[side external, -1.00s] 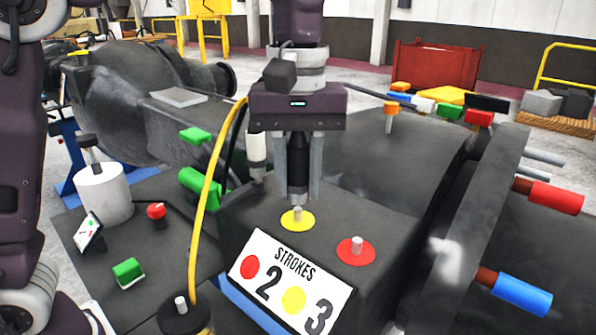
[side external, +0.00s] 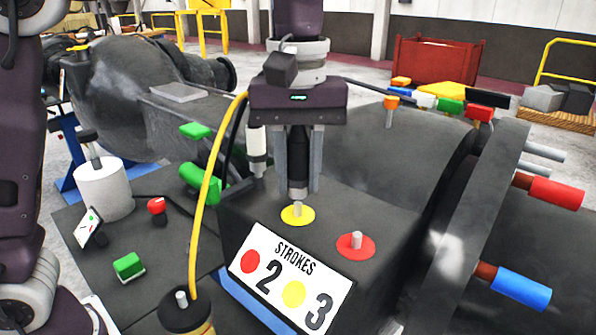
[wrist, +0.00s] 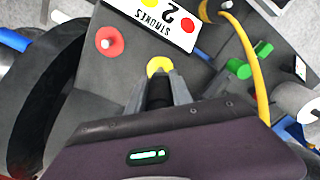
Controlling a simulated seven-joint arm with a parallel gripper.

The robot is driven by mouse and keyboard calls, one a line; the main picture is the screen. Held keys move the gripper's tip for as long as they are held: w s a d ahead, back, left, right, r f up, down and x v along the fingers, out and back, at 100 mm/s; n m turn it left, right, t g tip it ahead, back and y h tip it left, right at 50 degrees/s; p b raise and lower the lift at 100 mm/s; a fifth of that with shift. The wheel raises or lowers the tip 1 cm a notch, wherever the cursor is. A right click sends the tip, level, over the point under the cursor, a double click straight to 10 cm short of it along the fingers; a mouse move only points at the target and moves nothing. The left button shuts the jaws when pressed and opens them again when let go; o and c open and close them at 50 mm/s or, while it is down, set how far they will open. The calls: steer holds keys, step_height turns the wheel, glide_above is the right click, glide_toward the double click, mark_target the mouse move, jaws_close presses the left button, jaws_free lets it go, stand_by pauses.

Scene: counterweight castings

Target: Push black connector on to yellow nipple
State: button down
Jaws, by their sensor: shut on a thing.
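The black connector (side external: 297,155) is upright between the fingers of my gripper (side external: 299,185), which is shut on it. Its lower metal end is right above the yellow nipple (side external: 298,215), a short grey pin on a yellow disc on the dark block. I cannot tell whether the end touches the pin or surrounds its top. In the wrist view, the black connector (wrist: 158,92) shows between the fingertips (wrist: 160,88), and part of the yellow disc (wrist: 158,66) shows just beyond them.
A red nipple (side external: 356,245) stands to the right on the block. The STROKES sign (side external: 285,277) is on the front face. A yellow hose (side external: 205,190) arcs down at the left. Green blocks (side external: 129,266), a red knob (side external: 156,205) and a white cylinder (side external: 104,190) are further left.

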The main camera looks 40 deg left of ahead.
mark_target(297, 140)
steer(key=shift+f, duration=1.75)
steer(key=c, duration=1.1)
jaws_free()
steer(key=shift+o, duration=0.2)
step_height(297, 140, up, 7)
steer(key=shift+f, duration=0.2)
steer(key=shift+r, duration=0.25)
